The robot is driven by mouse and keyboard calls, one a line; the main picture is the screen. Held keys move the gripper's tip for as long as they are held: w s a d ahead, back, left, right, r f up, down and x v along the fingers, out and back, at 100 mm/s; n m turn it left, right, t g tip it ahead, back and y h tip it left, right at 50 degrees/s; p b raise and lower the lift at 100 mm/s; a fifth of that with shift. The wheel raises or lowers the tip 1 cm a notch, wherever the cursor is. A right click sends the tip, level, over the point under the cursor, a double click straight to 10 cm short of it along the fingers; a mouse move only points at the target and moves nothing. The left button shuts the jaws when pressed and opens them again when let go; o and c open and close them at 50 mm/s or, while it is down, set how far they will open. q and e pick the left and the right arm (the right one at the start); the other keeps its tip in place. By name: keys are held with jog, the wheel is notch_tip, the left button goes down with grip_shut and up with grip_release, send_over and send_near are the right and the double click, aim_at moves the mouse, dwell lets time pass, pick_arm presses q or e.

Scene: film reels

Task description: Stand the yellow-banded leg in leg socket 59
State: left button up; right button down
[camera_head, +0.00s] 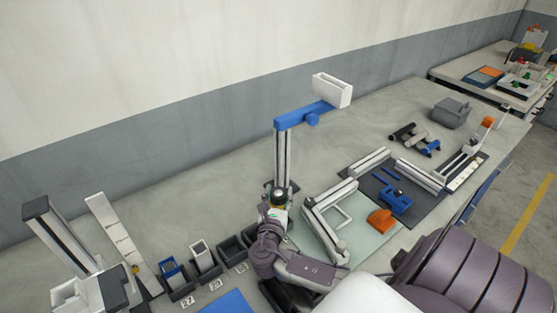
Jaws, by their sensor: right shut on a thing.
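My right gripper (277,203) is shut at the centre, with its arm coming in from the lower right. A small yellow band of the yellow-banded leg (278,196) shows at its fingertips; the rest of the leg is mostly hidden, and I cannot tell its tilt. Dark sockets stand in a row to the left of the gripper. One socket (184,294) holds a blue-topped piece, and another (213,274) holds a pale piece. A third socket (232,248) beside my wrist looks empty. A label (242,267) stands before it; I cannot read which is 59. My left gripper is out of view.
A tall metal post (283,155) with a blue arm (305,115) and white box (332,90) rises right behind the gripper. Metal rails (328,222) and an orange block (382,219) lie to the right. The back-left bench is clear.

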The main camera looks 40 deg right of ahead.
jog(key=shift+r, duration=0.1)
jog(key=shift+c, duration=2.4)
grip_release()
jog(key=b+v, duration=0.2)
jog(key=v, duration=0.5)
jog(key=shift+s+a, duration=0.2)
jog(key=shift+a, duration=0.05)
